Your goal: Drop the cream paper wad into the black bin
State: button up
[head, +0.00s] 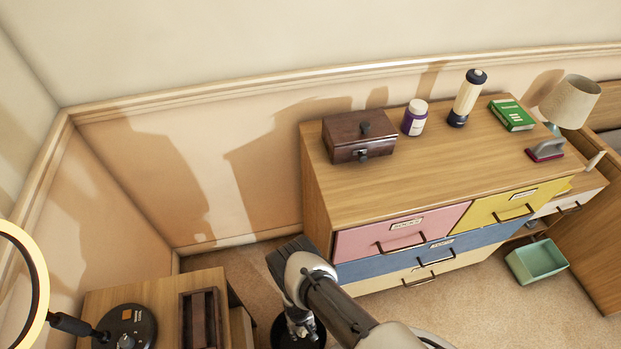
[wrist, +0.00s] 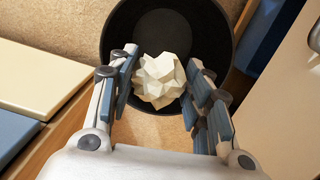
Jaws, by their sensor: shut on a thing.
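The cream paper wad (wrist: 160,85) is a crumpled, faceted ball in the wrist view. My gripper (wrist: 164,66) is shut on it, with one finger on each side. The black bin (wrist: 203,28) is round and open, and appears directly beyond and below the wad. The wad overlaps the bin's opening and near rim in this view; its exact height above the bin is hard to tell. In the head view my arm covers most of the bin (head: 317,334), and the wad is hidden.
A small wooden table (head: 160,290) stands at the lower left. A green open container (head: 537,262) sits on the carpet at right.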

jog(key=o, duration=0.7)
jog(key=shift+o, duration=0.2)
